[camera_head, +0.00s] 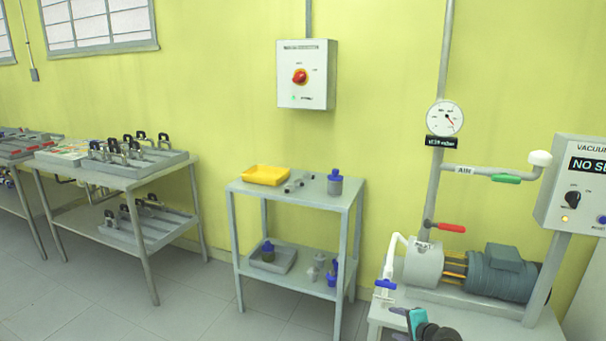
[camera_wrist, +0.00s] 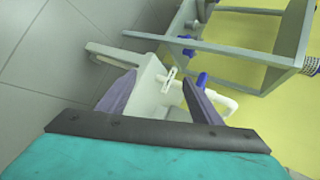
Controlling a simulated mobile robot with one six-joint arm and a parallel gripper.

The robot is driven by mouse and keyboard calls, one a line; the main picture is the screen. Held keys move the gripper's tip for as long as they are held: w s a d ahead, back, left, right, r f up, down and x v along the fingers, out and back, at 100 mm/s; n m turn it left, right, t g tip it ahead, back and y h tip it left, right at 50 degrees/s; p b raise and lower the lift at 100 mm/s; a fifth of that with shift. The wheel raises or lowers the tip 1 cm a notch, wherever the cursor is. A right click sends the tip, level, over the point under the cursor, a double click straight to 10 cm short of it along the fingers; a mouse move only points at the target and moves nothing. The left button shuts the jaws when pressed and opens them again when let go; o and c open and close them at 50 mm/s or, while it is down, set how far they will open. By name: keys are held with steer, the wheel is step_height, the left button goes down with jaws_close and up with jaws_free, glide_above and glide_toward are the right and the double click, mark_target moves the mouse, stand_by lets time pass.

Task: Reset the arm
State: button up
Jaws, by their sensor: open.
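My gripper (camera_wrist: 160,78) is open and empty in the wrist view, its two purple-grey fingers spread apart. In the head view only a small part of my gripper (camera_head: 412,318) and arm shows at the bottom edge, in front of the pump bench (camera_head: 378,312). The white pipe with a blue-handled valve (camera_head: 386,284) stands at the left end of this bench. In the wrist view the white pipe (camera_wrist: 228,104) and blue handle (camera_wrist: 201,80) appear beyond the fingers; I cannot tell the exact gap. Most of my arm is out of view.
A vacuum pump (camera_head: 502,272) sits on the bench, below a gauge (camera_head: 445,118) and pipes with red and green handles. A control box (camera_head: 577,185) stands right. A small grey table (camera_head: 308,199) with a yellow tray (camera_head: 266,175) is left of the bench. Floor (camera_head: 190,297) is open front left.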

steer(key=s+a+f+n+g+y, duration=0.1)
steer(key=s+a+f+n+g, duration=0.1)
steer(key=s+a+f, duration=0.4)
steer(key=s+a+f+n+g, duration=0.2)
steer(key=s+a+f+g, duration=0.15)
steer(key=a+f, duration=0.4)
steer(key=s+a+f+n+g, duration=0.2)
steer(key=s+a+f+n, duration=0.15)
steer(key=s+f, duration=0.5)
steer(key=s+a+f+n+g, duration=0.25)
steer(key=s+a+f, duration=0.2)
steer(key=s, duration=0.65)
steer(key=s+d+f+n+g+h, duration=0.1)
steer(key=s+d+n+g+h, duration=0.2)
steer(key=s, duration=0.5)
steer(key=s+d+f+n+g+h, duration=0.25)
steer(key=s+d, duration=0.25)
steer(key=s, duration=0.3)
step_height(320, 180, up, 14)
steer(key=s+a+y+p, duration=0.1)
steer(key=p, duration=1.1)
steer(key=shift+s+f+g, duration=0.1)
steer(key=shift+g, duration=0.15)
steer(key=shift+c, duration=0.2)
